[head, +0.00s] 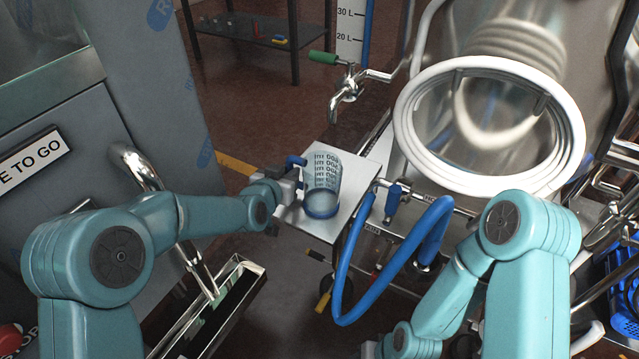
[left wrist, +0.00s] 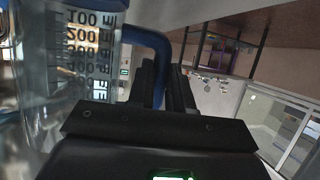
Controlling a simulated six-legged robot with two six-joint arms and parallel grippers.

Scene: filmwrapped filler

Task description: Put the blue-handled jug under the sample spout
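The clear jug (head: 322,172) with printed markings and a blue rim at its lower end is over the metal shelf. Whether it rests on the shelf or hangs just above it, I cannot tell. Its blue handle (head: 296,161) points left, toward my left gripper (head: 289,184). In the left wrist view, the blue handle (left wrist: 147,38) runs in between the dark fingers (left wrist: 165,85), which are closed on it. The sample spout (head: 338,108), a steel tap with a green lever (head: 323,58), is above and behind the jug. My right gripper's fingers are outside the head view.
The metal shelf (head: 358,178) adjoins the steel vessel, which has a coiled white hose (head: 412,150). A blue hose (head: 342,290) loops down in front of the shelf's right side. A grey cabinet with a steel handle (head: 137,165) is at left. A dark table (head: 262,40) stands at the back.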

